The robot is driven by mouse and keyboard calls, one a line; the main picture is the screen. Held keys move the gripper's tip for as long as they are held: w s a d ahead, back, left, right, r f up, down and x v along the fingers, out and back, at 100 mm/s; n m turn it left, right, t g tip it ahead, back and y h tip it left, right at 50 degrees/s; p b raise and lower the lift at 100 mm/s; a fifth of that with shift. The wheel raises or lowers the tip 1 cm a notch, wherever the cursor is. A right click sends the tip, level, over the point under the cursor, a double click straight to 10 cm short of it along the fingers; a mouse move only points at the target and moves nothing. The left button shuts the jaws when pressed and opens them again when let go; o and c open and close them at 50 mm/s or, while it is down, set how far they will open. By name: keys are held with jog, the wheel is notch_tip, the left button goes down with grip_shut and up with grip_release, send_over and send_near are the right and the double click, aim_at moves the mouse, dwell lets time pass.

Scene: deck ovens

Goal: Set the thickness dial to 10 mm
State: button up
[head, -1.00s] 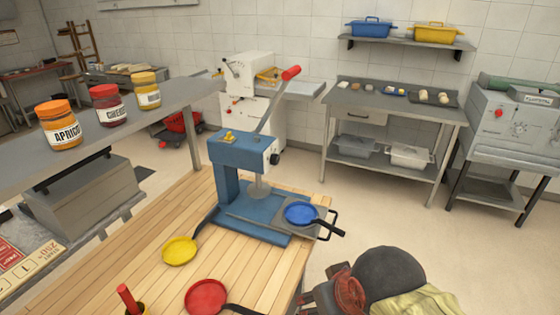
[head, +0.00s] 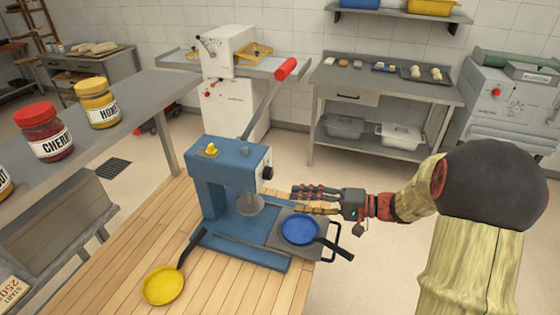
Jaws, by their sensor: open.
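A blue press (head: 230,160) stands on the wooden table. A black knob (head: 267,173) sits on the right side of its head; its markings are too small to read. A white machine (head: 228,52) behind it has a marked scale with a pointer (head: 209,42), also unreadable here. No label shows which is the thickness dial. My gripper (head: 294,199) is open and empty, fingers pointing left. It appears right of and below the black knob, just above the blue pan in the picture, apart from the knob.
The blue pan (head: 300,230) rests on the press's plate. A yellow pan (head: 163,285) lies on the table (head: 110,270). The press's red-tipped lever (head: 286,69) slants up right. Jars, including honey (head: 98,104), stand on the left shelf. A grey oven-like machine (head: 510,110) stands right.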

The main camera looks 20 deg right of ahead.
aim_at(272, 174)
notch_tip(272, 174, up, 6)
jog(key=w+n+t+y, duration=0.1)
jog(key=w+n+t, duration=0.1)
jog(key=w+n, duration=0.15)
jog(key=shift+s+b+x, duration=0.25)
jog(key=shift+b+x, duration=0.35)
jog(key=shift+x, duration=2.6)
jog(key=shift+a+f, duration=0.2)
jog(key=shift+c, duration=0.9)
jog(key=c, duration=1)
